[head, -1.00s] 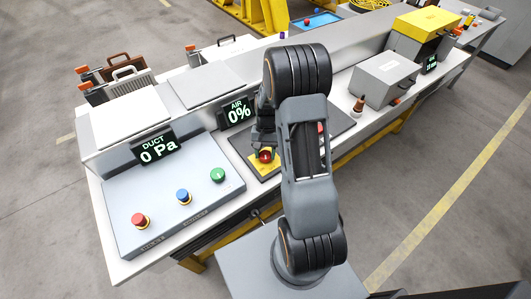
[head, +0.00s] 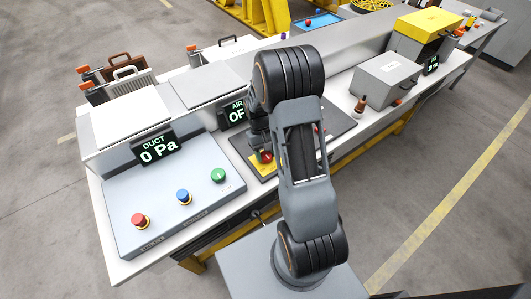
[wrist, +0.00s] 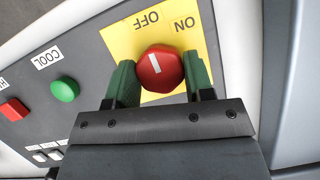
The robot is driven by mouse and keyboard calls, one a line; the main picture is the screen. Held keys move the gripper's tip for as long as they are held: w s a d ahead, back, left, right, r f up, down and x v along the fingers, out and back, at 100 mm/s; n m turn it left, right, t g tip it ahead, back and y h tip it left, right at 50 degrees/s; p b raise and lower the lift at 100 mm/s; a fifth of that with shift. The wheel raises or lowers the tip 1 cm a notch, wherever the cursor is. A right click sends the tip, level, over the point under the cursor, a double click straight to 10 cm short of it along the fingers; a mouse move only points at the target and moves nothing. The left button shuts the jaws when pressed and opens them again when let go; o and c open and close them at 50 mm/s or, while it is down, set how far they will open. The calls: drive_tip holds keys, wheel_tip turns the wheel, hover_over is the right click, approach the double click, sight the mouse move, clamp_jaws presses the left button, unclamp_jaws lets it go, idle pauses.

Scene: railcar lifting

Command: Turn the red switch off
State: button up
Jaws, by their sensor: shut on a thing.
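The red switch (wrist: 163,76) is a round knob with a white mark, set on a yellow plate (wrist: 119,44) lettered OFF and ON. The mark points to the OFF side. My gripper (wrist: 159,66) has one green finger on each side of the knob and is shut on it. In the head view, the red switch (head: 267,157) shows at the lower end of my gripper (head: 263,150), partly hidden by it. The AIR display (head: 236,111) shows letters starting "OF"; my arm hides the rest.
A green button (wrist: 65,89) and a red button (wrist: 14,109) sit beside the plate on the dark panel. A grey box (head: 170,200) with red, blue and green buttons stands left. A grey case (head: 385,78) stands right on the bench.

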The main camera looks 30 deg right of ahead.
idle(0.3)
drive_tip(key=o, duration=0.9)
drive_tip(key=shift+o, duration=0.2)
drive_tip(key=shift+w+r, duration=0.1)
drive_tip(key=shift+r, duration=0.05)
drive_tip(key=v, duration=1.3)
drive_tip(key=shift+r+b, duration=0.3)
drive_tip(key=shift+w+a+f, duration=0.1)
drive_tip(key=s+a+r+t, duration=0.3)
drive_tip(key=s+a+t, duration=0.1)
drive_tip(key=s, duration=0.4)
drive_tip(key=s+a+r+t, duration=0.4)
drive_tip(key=s, duration=0.4)
drive_tip(key=shift+a+r+n, duration=0.15)
drive_tip(key=shift+a+n, duration=0.1)
drive_tip(key=shift+n, duration=0.15)
